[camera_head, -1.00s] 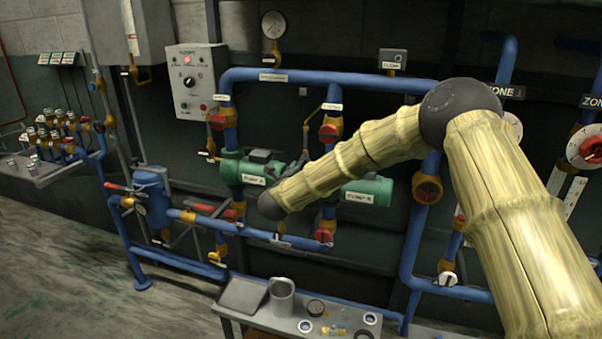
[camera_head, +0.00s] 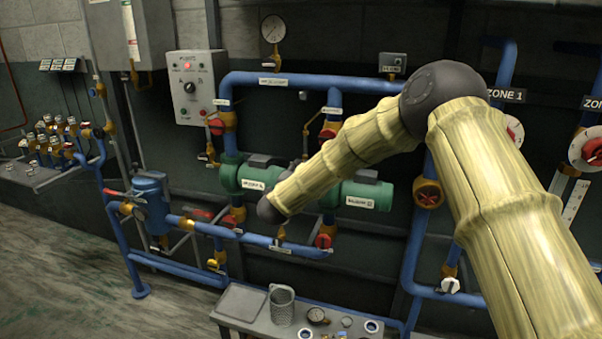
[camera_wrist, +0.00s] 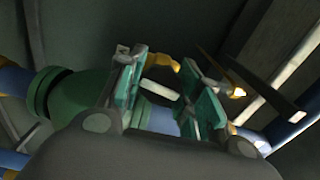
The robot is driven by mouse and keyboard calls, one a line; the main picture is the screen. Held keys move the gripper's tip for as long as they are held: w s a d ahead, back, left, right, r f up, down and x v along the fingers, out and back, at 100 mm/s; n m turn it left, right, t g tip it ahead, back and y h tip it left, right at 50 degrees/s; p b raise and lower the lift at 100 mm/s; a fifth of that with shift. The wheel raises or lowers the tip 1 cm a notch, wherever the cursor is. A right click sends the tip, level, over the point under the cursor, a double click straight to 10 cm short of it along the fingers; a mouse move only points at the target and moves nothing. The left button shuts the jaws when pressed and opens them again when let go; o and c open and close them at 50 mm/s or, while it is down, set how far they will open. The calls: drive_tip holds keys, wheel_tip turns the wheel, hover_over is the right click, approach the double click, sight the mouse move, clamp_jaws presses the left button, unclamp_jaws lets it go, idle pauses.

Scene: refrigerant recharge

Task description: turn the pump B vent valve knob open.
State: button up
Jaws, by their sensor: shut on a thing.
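My gripper (camera_wrist: 163,88) shows in the wrist view, with a teal-padded finger on each side. It is shut on a small part, which I take to be the vent valve knob; the knob itself is mostly hidden among the fingers. A yellow elbow fitting (camera_wrist: 162,63) shows just beyond the fingers. A green pump body (camera_wrist: 75,105) lies behind and left of them. In the head view my forearm hides the gripper and the valve. The right green pump (camera_head: 372,192) and the left green pump (camera_head: 240,175) show on either side of my forearm.
Blue pipes (camera_head: 290,80) with red-handled valves frame the pumps. A bench (camera_head: 240,303) with a metal cup (camera_head: 282,304) and small parts stands below. A control box (camera_head: 192,88) hangs at upper left. Dark bars cross the right of the wrist view. Floor at left is clear.

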drive_tip(key=shift+n, duration=0.9)
drive_tip(key=o, duration=1.1)
drive_tip(key=shift+c, duration=0.2)
drive_tip(key=shift+s, duration=0.1)
drive_tip(key=v, duration=1.2)
